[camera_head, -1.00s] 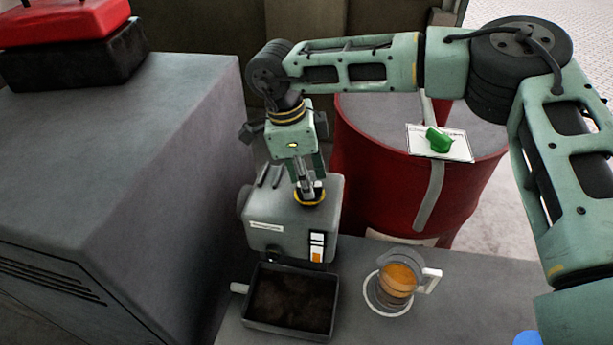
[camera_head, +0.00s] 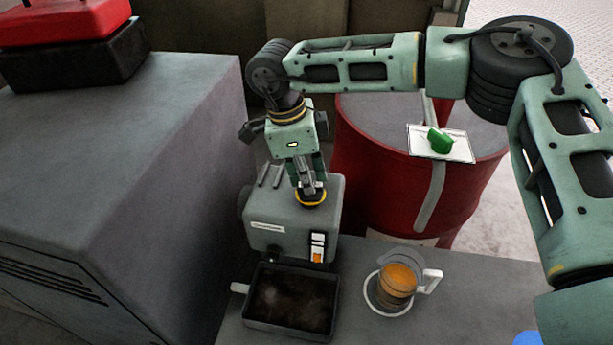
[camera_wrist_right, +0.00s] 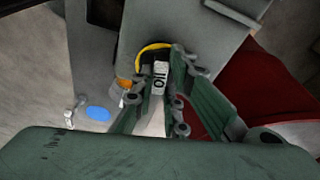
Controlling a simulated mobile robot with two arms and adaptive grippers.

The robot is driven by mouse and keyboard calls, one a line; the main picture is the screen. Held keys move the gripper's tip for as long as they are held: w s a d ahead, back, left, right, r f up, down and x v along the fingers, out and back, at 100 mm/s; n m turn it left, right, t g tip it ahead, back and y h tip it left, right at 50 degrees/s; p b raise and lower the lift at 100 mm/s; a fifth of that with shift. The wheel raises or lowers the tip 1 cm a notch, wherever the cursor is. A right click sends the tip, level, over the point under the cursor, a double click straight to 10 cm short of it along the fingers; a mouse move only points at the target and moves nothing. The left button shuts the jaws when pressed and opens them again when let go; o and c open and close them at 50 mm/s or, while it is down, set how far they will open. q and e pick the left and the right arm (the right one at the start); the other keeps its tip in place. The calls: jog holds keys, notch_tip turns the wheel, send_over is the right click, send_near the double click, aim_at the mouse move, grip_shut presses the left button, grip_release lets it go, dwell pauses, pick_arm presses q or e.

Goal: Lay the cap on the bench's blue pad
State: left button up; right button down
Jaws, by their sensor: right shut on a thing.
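The cap's pale grip (camera_wrist_right: 160,78), with dark "OIL" lettering, sits between the fingers of my right gripper (camera_wrist_right: 163,92) in the right wrist view. In the head view my right gripper (camera_head: 307,185) points down and is shut on the cap. The cap is at the top of the grey engine housing (camera_head: 275,215), with a yellow ring (camera_head: 311,202) around or under it. I cannot tell whether it is still seated. My left gripper is not in view.
A dark drain pan (camera_head: 292,302) and a jug with amber liquid (camera_head: 398,283) stand on the grey bench (camera_head: 460,300). A red drum (camera_head: 375,185) behind carries a card with a green item (camera_head: 439,140). A large grey cabinet (camera_head: 130,170) stands left. Bench right of the jug looks clear.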

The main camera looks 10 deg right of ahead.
jog(key=shift+d+p+v, duration=0.25)
jog(key=shift+p+v, duration=0.25)
jog(key=shift+v, duration=0.7)
jog(key=shift+d+p+v, duration=0.25)
jog(key=shift+p+v, duration=0.25)
jog(key=shift+v, duration=0.75)
jog(key=shift+s, duration=0.2)
